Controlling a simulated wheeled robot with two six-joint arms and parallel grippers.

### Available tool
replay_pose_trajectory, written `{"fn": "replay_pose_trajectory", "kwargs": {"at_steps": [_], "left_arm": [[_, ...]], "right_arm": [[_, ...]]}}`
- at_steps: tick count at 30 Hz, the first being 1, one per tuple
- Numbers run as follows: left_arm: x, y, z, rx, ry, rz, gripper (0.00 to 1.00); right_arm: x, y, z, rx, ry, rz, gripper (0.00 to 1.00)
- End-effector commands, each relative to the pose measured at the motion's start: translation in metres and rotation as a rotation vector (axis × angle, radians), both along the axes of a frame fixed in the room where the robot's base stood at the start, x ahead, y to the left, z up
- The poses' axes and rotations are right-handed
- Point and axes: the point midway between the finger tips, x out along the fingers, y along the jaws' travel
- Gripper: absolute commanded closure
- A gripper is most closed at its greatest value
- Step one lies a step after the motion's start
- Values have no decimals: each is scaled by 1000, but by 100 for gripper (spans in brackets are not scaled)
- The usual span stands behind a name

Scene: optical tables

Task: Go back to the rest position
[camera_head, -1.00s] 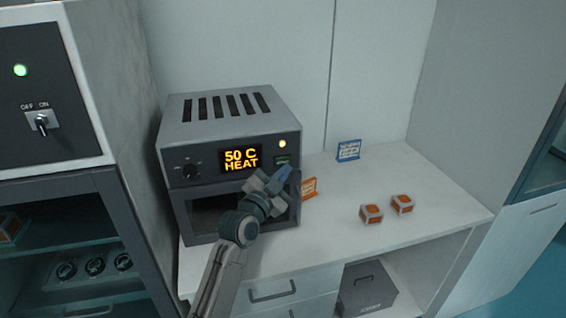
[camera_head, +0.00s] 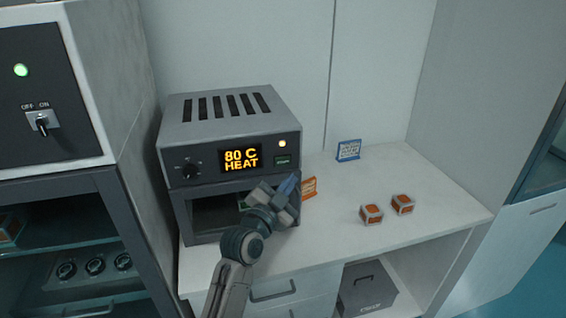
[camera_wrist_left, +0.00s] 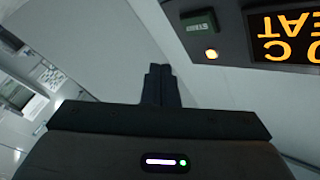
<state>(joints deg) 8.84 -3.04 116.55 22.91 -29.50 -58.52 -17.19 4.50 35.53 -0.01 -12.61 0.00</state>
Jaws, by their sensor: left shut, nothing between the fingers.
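My left gripper (camera_head: 290,187) is shut and empty, in front of the lower right part of the grey oven (camera_head: 230,118). Its fingers also show together in the left wrist view (camera_wrist_left: 160,85). The oven's display (camera_head: 241,158) reads 80 C HEAT, with a lit lamp (camera_head: 282,144) above a small green-labelled button (camera_head: 283,161). The gripper is below that button and apart from it. The oven's lower chamber is open at the front, and the gripper hides part of it. My right gripper is in neither view.
A blue sign (camera_head: 348,150) and an orange sign (camera_head: 309,188) stand near the oven. A switch panel (camera_head: 42,122) set to ON is at the left. A grey bin (camera_head: 368,290) is under the bench.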

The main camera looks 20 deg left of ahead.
Motion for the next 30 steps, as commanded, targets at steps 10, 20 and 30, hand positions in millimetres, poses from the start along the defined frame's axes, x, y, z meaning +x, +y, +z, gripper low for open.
{"fn": "replay_pose_trajectory", "kwargs": {"at_steps": [10, 20, 30], "left_arm": [[-2, 0, -5, -1, 15, -2, 100], [-114, 18, -147, -113, 582, 19, 100], [-268, 55, -235, -258, 1120, 274, 100]], "right_arm": [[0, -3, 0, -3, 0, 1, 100], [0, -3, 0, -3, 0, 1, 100], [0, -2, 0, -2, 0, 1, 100]]}}
